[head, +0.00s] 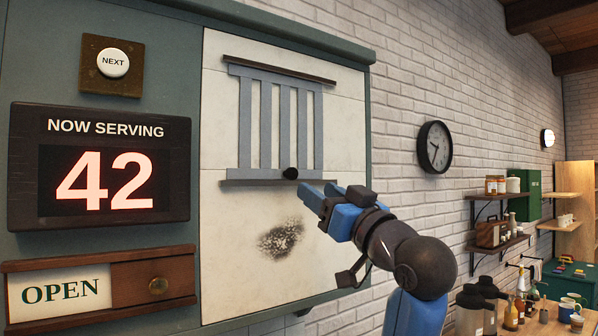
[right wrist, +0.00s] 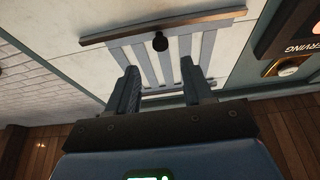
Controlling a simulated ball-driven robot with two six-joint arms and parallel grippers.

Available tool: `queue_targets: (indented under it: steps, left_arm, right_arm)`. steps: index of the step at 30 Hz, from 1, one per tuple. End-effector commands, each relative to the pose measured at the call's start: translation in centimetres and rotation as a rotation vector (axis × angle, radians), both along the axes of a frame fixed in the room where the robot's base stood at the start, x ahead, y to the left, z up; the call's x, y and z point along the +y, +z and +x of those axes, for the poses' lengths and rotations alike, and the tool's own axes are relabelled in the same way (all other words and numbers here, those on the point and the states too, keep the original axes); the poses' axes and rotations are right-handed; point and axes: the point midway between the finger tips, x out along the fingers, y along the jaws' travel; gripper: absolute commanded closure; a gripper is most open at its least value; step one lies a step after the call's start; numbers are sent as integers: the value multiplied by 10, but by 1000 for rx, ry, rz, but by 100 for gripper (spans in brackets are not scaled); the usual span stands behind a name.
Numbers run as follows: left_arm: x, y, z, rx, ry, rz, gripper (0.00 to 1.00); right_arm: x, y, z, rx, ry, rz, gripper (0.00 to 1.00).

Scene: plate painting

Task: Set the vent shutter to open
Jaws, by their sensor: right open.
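The vent shutter (head: 257,125) is a grey-blue slatted panel on the white wall board, with pale gaps between its slats. It sits between a dark upper rail and a grey lower rail. Its black knob (head: 290,173) is at the lower edge, right of the middle. My right gripper (head: 318,194) is just below and right of the knob, apart from it. In the right wrist view, my right gripper (right wrist: 160,78) is open and empty, with the knob (right wrist: 160,41) beyond the gap between its fingers. My left gripper is not in view.
Left of the vent are a NEXT button (head: 113,63), a NOW SERVING display (head: 100,168) reading 42 and an OPEN sign (head: 60,290) with a brass-coloured knob. A dark smudge (head: 281,240) marks the board below the vent. Shelves and a cluttered counter stand far right.

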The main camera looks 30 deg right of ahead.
Motion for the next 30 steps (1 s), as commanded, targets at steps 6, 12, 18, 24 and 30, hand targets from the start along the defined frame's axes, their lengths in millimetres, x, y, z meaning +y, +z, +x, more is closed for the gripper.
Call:
queue_targets:
  steps: [6,12,18,24,30]
  left_arm:
    - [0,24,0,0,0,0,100]
    - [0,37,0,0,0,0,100]
    - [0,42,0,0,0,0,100]
    - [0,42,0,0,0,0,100]
    - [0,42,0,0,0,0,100]
  right_arm:
    - [5,19,34,2,2,2,49]
    - [8,27,58,0,1,2,49]
    - [10,30,69,-1,1,0,49]
    - [10,30,72,-1,0,0,49]
    - [10,30,71,-1,0,0,60]
